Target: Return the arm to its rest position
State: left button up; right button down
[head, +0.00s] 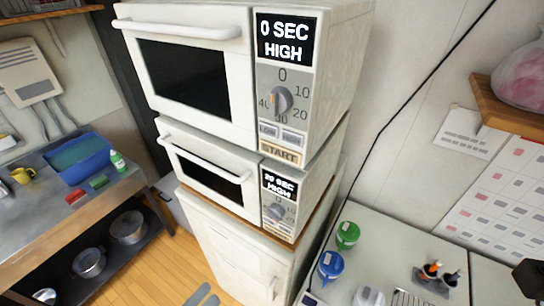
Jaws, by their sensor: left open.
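My left gripper (206,294) shows only as grey finger tips at the bottom edge. It is open, with nothing seen between the fingers, in front of the white cabinet under the microwaves. The rest of the left arm is out of view.
Two white microwaves are stacked: the upper (134,55) reads 0 SEC HIGH, the lower (176,151) 20 SEC HIGH. Both doors look shut. A counter (372,228) with green and blue lidded containers stands right. A metal table (38,212) with a blue bin stands left.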

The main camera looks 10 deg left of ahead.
pick_arm(q)
jog(key=w+d+r+m+t+h+p, duration=0.1)
jog(key=w+r+m, duration=0.15)
jog(key=r, duration=0.75)
jog(key=w+d+r+m+t+h+p, duration=0.1)
jog(key=r+m+t+p, duration=0.15)
jog(key=r, duration=0.65)
jog(key=w+d+r+m+t+h, duration=0.1)
jog(key=w+r+m, duration=0.15)
jog(key=r, duration=0.75)
jog(key=a+r+n+t+y, duration=0.1)
jog(key=a+r+t+y, duration=0.1)
jog(key=r+y, duration=0.3)
jog(key=s+a+r+n+t+y, duration=0.1)
jog(key=a+r+t+y, duration=0.2)
jog(key=a+r+y, duration=0.1)
notch_tip(320, 180, up, 2)
jog(key=shift+a+r+y+p, duration=0.2)
jog(key=shift+a+y+p, duration=0.2)
jog(key=shift+y, duration=0.2)
jog(key=shift+t, duration=0.25)
jog(key=shift+c, duration=0.3)
